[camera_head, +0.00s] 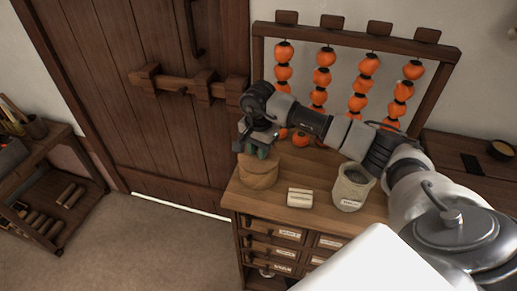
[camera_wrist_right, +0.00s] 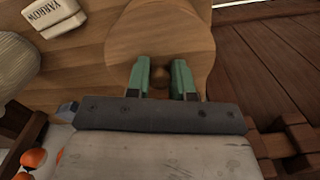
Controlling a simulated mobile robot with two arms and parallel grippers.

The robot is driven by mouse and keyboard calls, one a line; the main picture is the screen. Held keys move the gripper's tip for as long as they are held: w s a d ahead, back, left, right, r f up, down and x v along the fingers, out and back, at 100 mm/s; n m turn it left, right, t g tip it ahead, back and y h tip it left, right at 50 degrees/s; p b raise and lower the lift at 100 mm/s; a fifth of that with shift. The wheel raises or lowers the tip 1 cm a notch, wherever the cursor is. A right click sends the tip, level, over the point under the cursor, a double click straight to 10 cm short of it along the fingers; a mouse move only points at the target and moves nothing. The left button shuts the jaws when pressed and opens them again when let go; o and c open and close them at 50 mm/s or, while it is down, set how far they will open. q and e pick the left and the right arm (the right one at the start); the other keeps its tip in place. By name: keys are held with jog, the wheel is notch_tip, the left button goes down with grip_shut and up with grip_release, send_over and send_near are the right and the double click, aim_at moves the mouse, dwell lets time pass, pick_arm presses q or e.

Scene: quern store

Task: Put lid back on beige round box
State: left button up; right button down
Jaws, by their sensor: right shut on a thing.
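The beige round box (camera_head: 258,178) stands at the left end of the wooden cabinet top. My right gripper (camera_head: 261,152), with green fingertips, is directly over it. In the wrist view that gripper (camera_wrist_right: 160,78) is shut on the small dark knob (camera_wrist_right: 160,72) of a round wooden lid (camera_wrist_right: 160,35). The lid covers the view of the box from above. The lid is at the top of the box in the head view, but I cannot tell whether it is fully seated. My left gripper is out of view.
A cream block labelled YARROW (camera_wrist_right: 52,14) lies right of the box and also shows in the head view (camera_head: 299,198). A pale jar (camera_head: 353,188) stands further right. Behind is a rack of hanging orange fruit (camera_head: 322,77). A wooden door (camera_head: 150,90) is at the left.

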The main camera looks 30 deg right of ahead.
dwell(0.7)
dwell(0.3)
jog(key=shift+c, duration=2.1)
grip_release()
jog(key=shift+r, duration=0.1)
jog(key=shift+r+p, duration=1.6)
jog(key=shift+r, duration=1.8)
grip_shut()
